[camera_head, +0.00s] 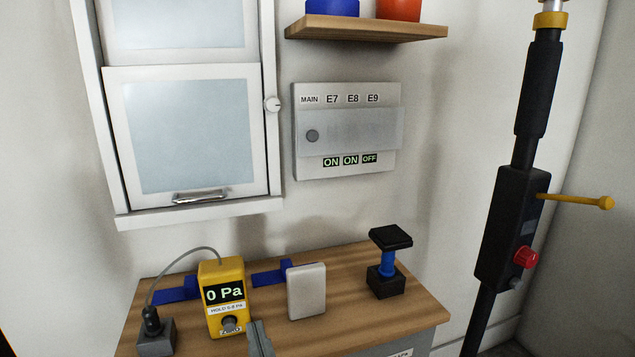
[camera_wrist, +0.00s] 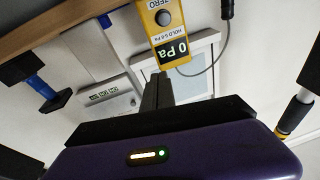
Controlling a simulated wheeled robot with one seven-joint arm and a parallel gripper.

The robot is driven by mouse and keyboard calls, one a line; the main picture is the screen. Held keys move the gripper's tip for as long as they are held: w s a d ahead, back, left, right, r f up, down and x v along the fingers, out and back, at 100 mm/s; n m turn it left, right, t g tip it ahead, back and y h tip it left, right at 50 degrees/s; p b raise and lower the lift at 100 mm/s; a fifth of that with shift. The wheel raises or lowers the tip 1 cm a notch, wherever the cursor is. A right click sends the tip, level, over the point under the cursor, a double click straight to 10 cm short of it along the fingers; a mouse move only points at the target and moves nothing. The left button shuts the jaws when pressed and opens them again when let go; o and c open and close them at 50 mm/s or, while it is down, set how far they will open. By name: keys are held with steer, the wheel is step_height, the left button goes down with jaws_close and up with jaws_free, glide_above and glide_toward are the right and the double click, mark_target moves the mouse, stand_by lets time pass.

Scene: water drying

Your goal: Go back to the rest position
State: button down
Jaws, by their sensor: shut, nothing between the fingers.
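My gripper (camera_wrist: 158,92) is shut and empty. Its dark fingers point up the wrist view from my purple gripper body. In the head view, a grey piece that looks like my gripper tip (camera_head: 260,338) shows at the bottom edge, just right of the yellow pressure meter (camera_head: 222,297). The meter reads 0 Pa and also shows in the wrist view (camera_wrist: 168,37), upside down, beyond my fingertips. I cannot tell the exact gap between them.
The wooden bench (camera_head: 410,310) carries a white block (camera_head: 306,291), a black-topped blue stand (camera_head: 388,262) and a grey cable socket (camera_head: 156,338). Above are a white cabinet (camera_head: 190,130), a breaker panel (camera_head: 347,130) and a shelf (camera_head: 365,27). A black pole (camera_head: 510,230) stands at right.

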steer(key=s+d+f+m+g+h, duration=0.1)
steer(key=s+d+f+h, duration=0.3)
steer(key=s+d, duration=0.65)
steer(key=s+d+f+m+g+h, duration=0.1)
steer(key=s+d+f, duration=0.6)
steer(key=s, duration=0.6)
steer(key=s+d+f+m+g+h, duration=0.1)
steer(key=s+d+f+g+h, duration=0.2)
steer(key=s+d, duration=0.8)
step_height(320, 180, up, 18)
steer(key=t+p, duration=0.1)
steer(key=p, duration=1.7)
steer(key=shift+s+m+p, duration=0.2)
steer(key=shift+m+p, duration=0.1)
